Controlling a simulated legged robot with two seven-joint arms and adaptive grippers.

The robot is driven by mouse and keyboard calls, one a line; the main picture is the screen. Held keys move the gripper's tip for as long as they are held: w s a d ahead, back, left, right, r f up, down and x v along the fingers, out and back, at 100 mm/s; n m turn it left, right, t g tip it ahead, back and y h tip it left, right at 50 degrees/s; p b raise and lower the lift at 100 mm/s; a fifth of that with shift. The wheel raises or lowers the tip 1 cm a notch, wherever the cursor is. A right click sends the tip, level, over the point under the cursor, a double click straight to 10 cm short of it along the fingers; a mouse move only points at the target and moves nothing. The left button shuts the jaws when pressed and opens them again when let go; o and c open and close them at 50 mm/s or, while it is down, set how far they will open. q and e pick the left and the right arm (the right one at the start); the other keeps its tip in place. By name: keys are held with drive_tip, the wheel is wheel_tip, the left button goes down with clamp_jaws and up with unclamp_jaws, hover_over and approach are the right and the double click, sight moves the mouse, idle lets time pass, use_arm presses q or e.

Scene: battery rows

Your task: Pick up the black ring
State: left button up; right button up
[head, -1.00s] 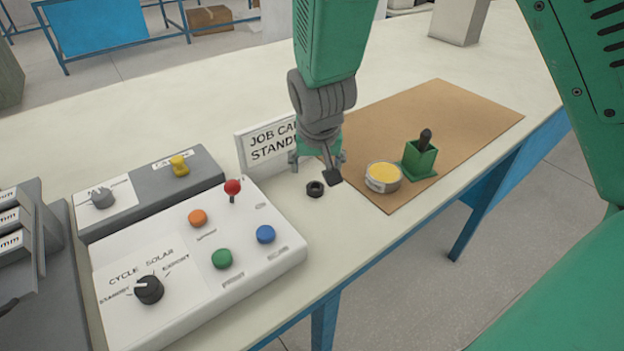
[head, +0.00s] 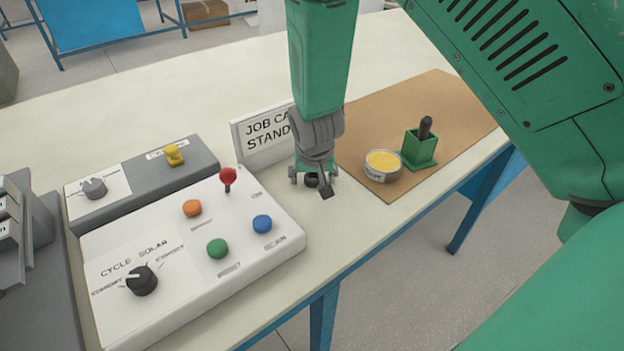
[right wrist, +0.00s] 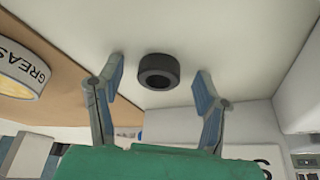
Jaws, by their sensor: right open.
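The black ring (head: 312,181) lies on the pale tabletop in the head view, partly hidden by my right gripper (head: 313,180), which is over it. In the right wrist view the ring (right wrist: 158,70) lies flat between and a little beyond the two spread fingers of my right gripper (right wrist: 160,88). Neither finger touches it in that view. The right gripper is open and empty. My left gripper is not in view.
A white control panel (head: 262,258) with buttons and a red-topped lever stands left of the ring. A job card stand (head: 262,139) is behind it. A yellow-topped grease tin (head: 382,166) and a green holder (head: 419,149) sit on the brown mat (head: 455,105) at right.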

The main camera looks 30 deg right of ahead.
drive_tip(key=c, duration=0.9)
drive_tip(key=shift+o, duration=0.2)
